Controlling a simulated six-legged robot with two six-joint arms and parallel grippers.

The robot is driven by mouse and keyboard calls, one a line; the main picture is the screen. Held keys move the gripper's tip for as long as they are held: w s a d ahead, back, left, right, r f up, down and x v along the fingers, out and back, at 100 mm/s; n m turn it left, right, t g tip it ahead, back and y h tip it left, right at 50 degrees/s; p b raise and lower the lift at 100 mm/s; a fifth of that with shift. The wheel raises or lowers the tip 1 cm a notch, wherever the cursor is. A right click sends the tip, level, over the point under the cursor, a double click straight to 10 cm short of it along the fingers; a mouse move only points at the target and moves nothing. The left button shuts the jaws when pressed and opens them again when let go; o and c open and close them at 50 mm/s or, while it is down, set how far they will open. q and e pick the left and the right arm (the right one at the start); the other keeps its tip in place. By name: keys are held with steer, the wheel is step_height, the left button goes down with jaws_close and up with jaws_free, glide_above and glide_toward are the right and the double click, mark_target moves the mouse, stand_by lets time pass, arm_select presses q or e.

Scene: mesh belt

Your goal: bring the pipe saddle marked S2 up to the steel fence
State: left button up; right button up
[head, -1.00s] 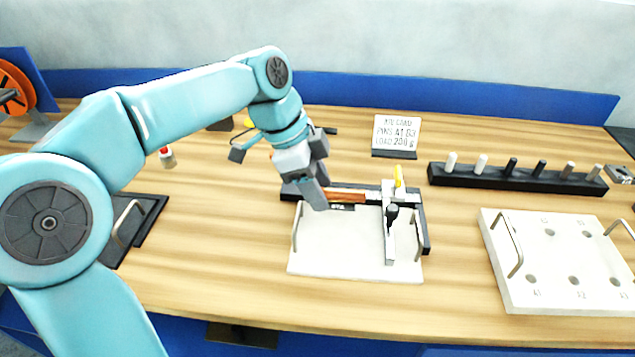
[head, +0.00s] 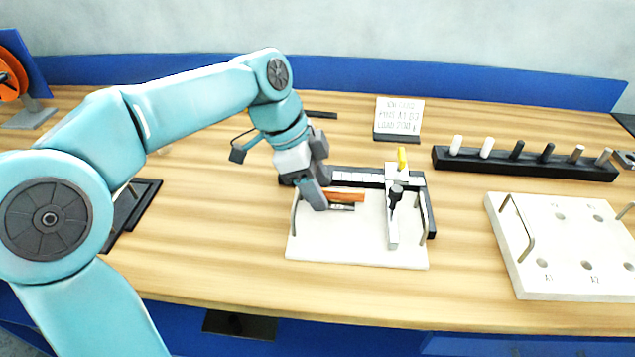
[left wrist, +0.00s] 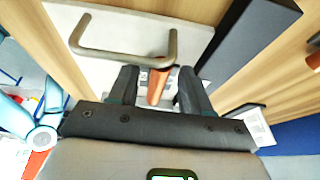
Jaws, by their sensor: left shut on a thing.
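My left gripper (head: 318,203) is shut on a copper-coloured piece with a pale and dark lower edge, which I take for the pipe saddle (head: 346,197). I cannot read its mark. It is over the rear left of the white plate (head: 320,247); whether it touches the plate is unclear. Behind it runs the dark rail with pale steel segments, apparently the fence (head: 350,177), with a narrow gap between. In the left wrist view the copper piece (left wrist: 157,88) sits between the two dark fingers. My right gripper is out of view.
A pale bar with a black-knobbed clamp (head: 393,222) and a yellow part stands right of the saddle. The plate has wire handles at both sides. The plate's front is clear.

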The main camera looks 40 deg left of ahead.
mark_target(340, 190)
arm_select(q)
steer(key=shift+f, duration=0.3)
steer(key=shift+w+d+p, duration=0.15)
steer(key=shift+w+d, duration=0.35)
steer(key=shift+d, duration=0.3)
steer(key=shift+w+d+p, duration=0.15)
steer(key=shift+w+d, duration=0.35)
steer(key=shift+d, duration=0.3)
stand_by(1.2)
steer(key=o, duration=1.4)
steer(key=shift+c, duration=0.2)
steer(key=p+v, duration=0.4)
steer(key=v, duration=1.2)
steer(key=shift+s, duration=0.15)
steer(key=shift+r, duration=0.15)
